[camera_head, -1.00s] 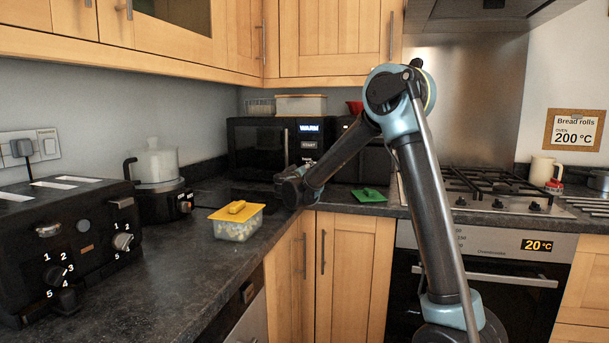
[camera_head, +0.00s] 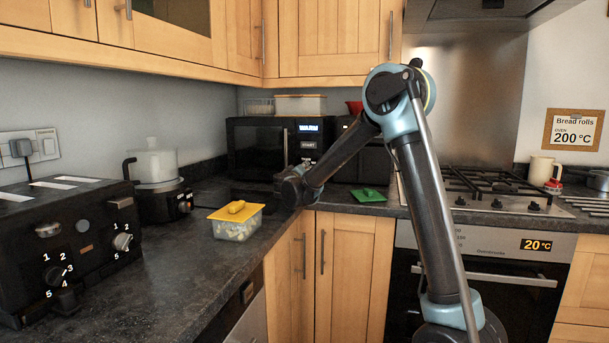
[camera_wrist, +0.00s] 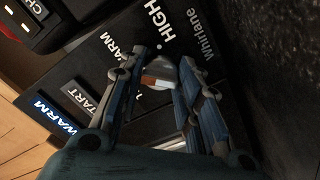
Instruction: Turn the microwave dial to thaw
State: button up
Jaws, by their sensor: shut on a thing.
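The black microwave (camera_head: 255,147) stands at the back corner of the worktop, with a lit display (camera_head: 309,128) too small to read there. In the wrist view the blue display (camera_wrist: 55,116) reads WARM. The grey dial (camera_wrist: 160,74) with a pale and orange mark sits between the fingers of my gripper (camera_wrist: 165,70), which is shut on it. Printed labels WARM and HIGH show around the dial; a thaw label is not visible, and fingers cover part of the panel. In the head view my arm's bent wrist is in front of the microwave and hides the dial.
A yellow-lidded food tub (camera_head: 236,222) stands on the worktop left of my wrist. A green lid (camera_head: 367,195) lies to the right. A food processor (camera_head: 157,180) and a black toaster (camera_head: 75,235) stand at the left. Another dark appliance shows beside the microwave panel.

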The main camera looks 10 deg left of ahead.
jog(key=n, duration=0.4)
jog(key=shift+n, duration=2.3)
jog(key=shift+c, duration=0.2)
jog(key=shift+s, duration=0.1)
jog(key=o, duration=1.1)
jog(key=s, duration=0.7)
jog(key=shift+s+a+f, duration=0.1)
jog(key=shift+s+a, duration=0.05)
jog(key=shift+a, duration=0.25)
